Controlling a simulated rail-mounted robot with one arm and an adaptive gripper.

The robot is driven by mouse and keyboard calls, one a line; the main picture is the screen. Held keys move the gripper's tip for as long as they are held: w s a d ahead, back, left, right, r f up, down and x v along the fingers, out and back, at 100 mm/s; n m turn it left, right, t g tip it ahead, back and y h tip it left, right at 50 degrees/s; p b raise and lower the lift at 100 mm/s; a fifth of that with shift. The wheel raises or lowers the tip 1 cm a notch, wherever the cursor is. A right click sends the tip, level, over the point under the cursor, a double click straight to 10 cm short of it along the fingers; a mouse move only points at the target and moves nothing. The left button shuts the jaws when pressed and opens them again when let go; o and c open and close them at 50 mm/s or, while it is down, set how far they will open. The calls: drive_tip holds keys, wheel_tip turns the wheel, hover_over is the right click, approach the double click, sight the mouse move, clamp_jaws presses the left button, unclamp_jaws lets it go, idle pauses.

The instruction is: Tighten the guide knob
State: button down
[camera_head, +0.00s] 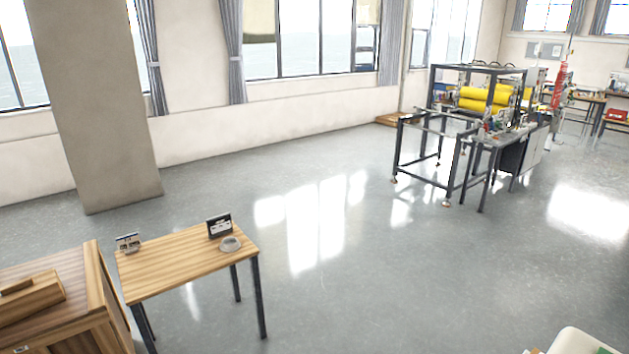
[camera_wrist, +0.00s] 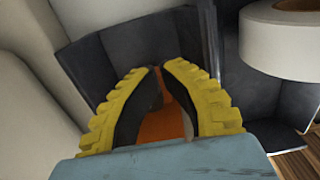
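The guide knob cannot be made out in either view. The laminating machine (camera_head: 487,95) stands far off at the right in the head view. It has a dark frame and yellow rolls (camera_head: 487,97), and its small parts are too tiny to tell apart. My gripper (camera_wrist: 160,69) shows only in the wrist view, with two yellow ridged, dark-lined fingers rising from a blue-grey body. Their tips lean in close to each other, with an orange surface visible between them. Whether they are open, shut or hold anything is unclear.
A small wooden table (camera_head: 180,262) and a wooden cabinet (camera_head: 65,290) stand front left. A pillar (camera_head: 95,100) stands by the windows. The grey floor (camera_head: 350,270) is clear toward the machine. Dark box-like surfaces and a white roll (camera_wrist: 285,45) show in the wrist view.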

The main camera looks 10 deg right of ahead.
wheel_tip(320, 180, up, 6)
drive_tip(key=p, duration=0.4)
drive_tip(key=shift+p, duration=0.4)
drive_tip(key=shift+s, duration=0.1)
